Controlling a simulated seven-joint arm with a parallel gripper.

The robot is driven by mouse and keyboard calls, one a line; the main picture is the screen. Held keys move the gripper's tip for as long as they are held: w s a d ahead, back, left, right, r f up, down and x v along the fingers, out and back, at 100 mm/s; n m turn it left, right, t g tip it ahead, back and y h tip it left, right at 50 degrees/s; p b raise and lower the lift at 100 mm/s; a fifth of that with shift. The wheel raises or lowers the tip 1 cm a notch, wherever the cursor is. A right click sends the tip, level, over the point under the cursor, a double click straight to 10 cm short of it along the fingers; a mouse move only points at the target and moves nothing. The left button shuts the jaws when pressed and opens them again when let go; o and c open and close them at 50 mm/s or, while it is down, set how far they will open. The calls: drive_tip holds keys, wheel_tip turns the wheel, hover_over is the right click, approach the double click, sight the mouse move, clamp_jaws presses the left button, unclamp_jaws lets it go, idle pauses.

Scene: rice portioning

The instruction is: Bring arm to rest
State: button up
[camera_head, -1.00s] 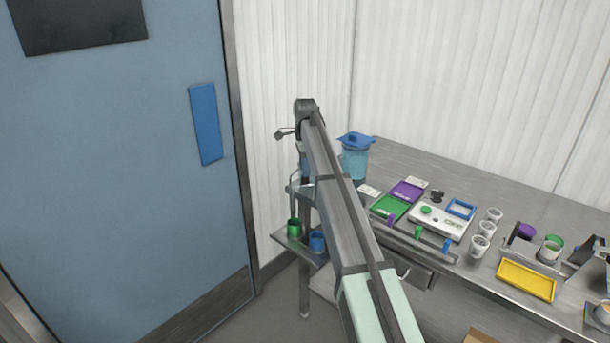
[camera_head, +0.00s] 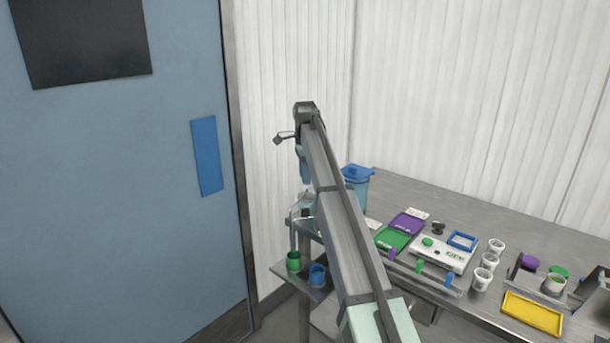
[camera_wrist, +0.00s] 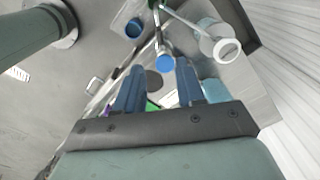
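My gripper (camera_wrist: 159,78) shows in the wrist view with its two blue fingers spread apart and nothing held between them. In the head view my arm reaches up to a bend, and the gripper hangs behind it, mostly hidden, above the left end of the metal table (camera_head: 512,212). A blue-lidded container (camera_head: 357,182) stands behind my arm at that end.
A low shelf at the table's left end holds a green cup (camera_head: 293,261) and a blue cup (camera_head: 317,275). A scale (camera_head: 447,252), several white cups, and a yellow tray (camera_head: 532,314) stand to the right. A blue door (camera_head: 110,200) is on the left.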

drive_tip(key=s+a+f+n+y, duration=0.25)
drive_tip(key=s+f, duration=0.25)
drive_tip(key=f, duration=0.6)
drive_tip(key=s+a+f+n+y, duration=0.1)
drive_tip(key=s+a+f+n, duration=0.4)
drive_tip(key=f, duration=0.6)
drive_tip(key=s+a+f+n+y, duration=0.1)
drive_tip(key=s+a+f, duration=0.1)
drive_tip(key=s+f, duration=0.65)
drive_tip(key=s+d+f+n+g+h, duration=0.1)
drive_tip(key=s+d+f, duration=0.3)
drive_tip(key=s+f, duration=0.5)
drive_tip(key=s+d+f+n+g+h, duration=0.1)
drive_tip(key=s+d+f+g, duration=0.1)
drive_tip(key=s+d+f, duration=0.6)
drive_tip(key=s+d+f+n+g+h, duration=0.1)
drive_tip(key=s+f+n, duration=0.1)
drive_tip(key=s+f, duration=0.75)
drive_tip(key=s+d+f+n+g, duration=0.1)
drive_tip(key=s+d+f, duration=0.1)
drive_tip(key=s, duration=0.6)
drive_tip(key=s+d+f+n+g+h, duration=0.1)
drive_tip(key=s+d+f, duration=0.2)
drive_tip(key=s, duration=0.5)
drive_tip(key=s+d+f+n, duration=0.1)
drive_tip(key=s+d+f, duration=0.2)
drive_tip(key=s, duration=0.6)
drive_tip(key=shift+f+n+g, duration=0.35)
drive_tip(key=shift+f+g, duration=0.05)
drive_tip(key=shift+f, duration=0.25)
